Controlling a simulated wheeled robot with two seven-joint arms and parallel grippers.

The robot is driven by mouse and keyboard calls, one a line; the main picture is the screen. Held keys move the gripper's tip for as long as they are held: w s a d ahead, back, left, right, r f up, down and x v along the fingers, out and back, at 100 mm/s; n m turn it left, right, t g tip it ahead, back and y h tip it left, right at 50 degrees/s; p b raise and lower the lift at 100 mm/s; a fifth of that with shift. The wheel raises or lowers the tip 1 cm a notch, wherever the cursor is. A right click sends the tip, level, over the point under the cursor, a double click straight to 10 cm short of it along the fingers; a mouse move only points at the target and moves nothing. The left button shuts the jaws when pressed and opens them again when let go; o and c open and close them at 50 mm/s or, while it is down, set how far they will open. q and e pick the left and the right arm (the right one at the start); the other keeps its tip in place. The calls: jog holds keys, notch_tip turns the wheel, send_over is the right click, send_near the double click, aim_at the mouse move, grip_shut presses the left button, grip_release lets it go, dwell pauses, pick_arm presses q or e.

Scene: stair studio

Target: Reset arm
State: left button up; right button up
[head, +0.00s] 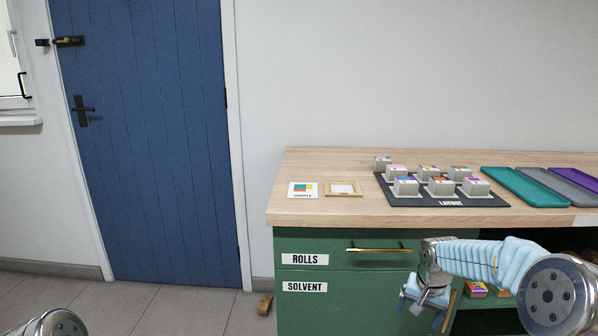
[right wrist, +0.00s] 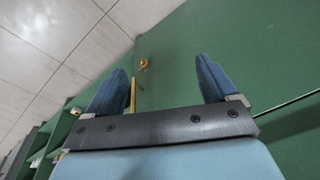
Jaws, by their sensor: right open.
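My right arm reaches in from the lower right of the head view. My right gripper (head: 424,301) hangs low in front of the green cabinet (head: 345,308), below the countertop. In the right wrist view my right gripper (right wrist: 160,76) has its two blue fingers spread apart with nothing between them. The green cabinet front and a brass handle (right wrist: 133,95) show beyond them. My left gripper is not in view; only a rounded part of my left arm shows at the lower left of the head view.
The wooden countertop (head: 305,170) carries a dark layout mat (head: 462,201) with several small grey blocks, a sample card (head: 302,189), a small wooden frame (head: 343,189) and coloured trays (head: 524,187). A small box (head: 475,290) sits on the open shelf.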

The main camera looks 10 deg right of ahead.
jog(key=s+a+f+n+y, duration=0.2)
jog(key=s+a+f, duration=0.1)
jog(key=a+f, duration=0.6)
jog(key=s+a+f+n+y, duration=0.15)
jog(key=s+a+f, duration=0.25)
jog(key=a+f, duration=0.55)
jog(key=s+a+f+n, duration=0.1)
jog(key=s+a+f, duration=0.3)
jog(key=s, duration=0.3)
jog(key=s+a+f+n+g+y, duration=0.1)
jog(key=s+a+f, duration=0.3)
jog(key=s, duration=0.3)
jog(key=shift+s+a, duration=0.4)
jog(key=shift+a, duration=0.25)
